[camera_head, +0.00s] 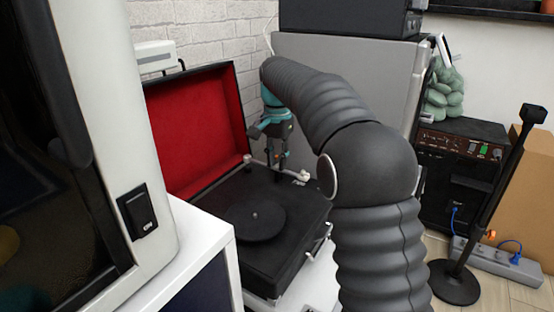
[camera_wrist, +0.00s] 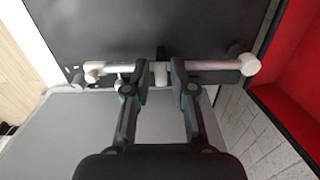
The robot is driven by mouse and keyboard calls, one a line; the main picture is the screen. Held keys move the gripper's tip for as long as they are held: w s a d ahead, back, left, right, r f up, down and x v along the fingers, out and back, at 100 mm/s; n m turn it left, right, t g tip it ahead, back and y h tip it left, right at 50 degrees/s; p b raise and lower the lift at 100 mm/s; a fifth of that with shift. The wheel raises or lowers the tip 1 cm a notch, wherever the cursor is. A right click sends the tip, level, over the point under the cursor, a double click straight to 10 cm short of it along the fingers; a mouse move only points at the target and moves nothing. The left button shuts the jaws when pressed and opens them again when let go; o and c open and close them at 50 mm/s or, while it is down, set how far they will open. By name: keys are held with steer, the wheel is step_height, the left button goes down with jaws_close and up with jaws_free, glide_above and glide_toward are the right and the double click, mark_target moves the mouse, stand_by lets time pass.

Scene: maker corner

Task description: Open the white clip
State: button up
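A black record player (camera_head: 262,260) with its red-lined lid (camera_head: 200,130) raised shows in the head view. Its pale tonearm (camera_head: 280,168) runs along the back of the deck; in the wrist view the tonearm (camera_wrist: 215,66) lies across the upper middle. A small white piece that looks like the clip (camera_wrist: 160,74) sits on the tonearm line. My gripper (camera_wrist: 163,70) has one finger on each side of it, with small gaps showing. The fingers are apart and seem empty. In the head view my gripper (camera_head: 277,158) points down over the tonearm; the clip is not clear there.
The raised lid stands close to my gripper. A white cabinet (camera_head: 205,245) is at the front left of the player, and a grey cabinet (camera_head: 350,75) stands behind. A black stand (camera_head: 455,280) and a power strip (camera_head: 500,262) are on the floor at right.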

jaws_close()
steer(key=shift+r+p, duration=0.1)
steer(key=shift+p, duration=0.25)
steer(key=shift+w+r+g+p, duration=0.1)
steer(key=shift+r+g+p, duration=0.2)
steer(key=shift+p, duration=0.95)
steer(key=p, duration=0.3)
steer(key=g+y+p, duration=0.1)
steer(key=p, duration=0.2)
steer(key=shift+w+d+g, duration=0.15)
steer(key=shift+g, duration=0.15)
steer(key=shift+y+p, duration=0.3)
steer(key=shift+p, duration=0.2)
steer(key=shift+f, duration=0.15)
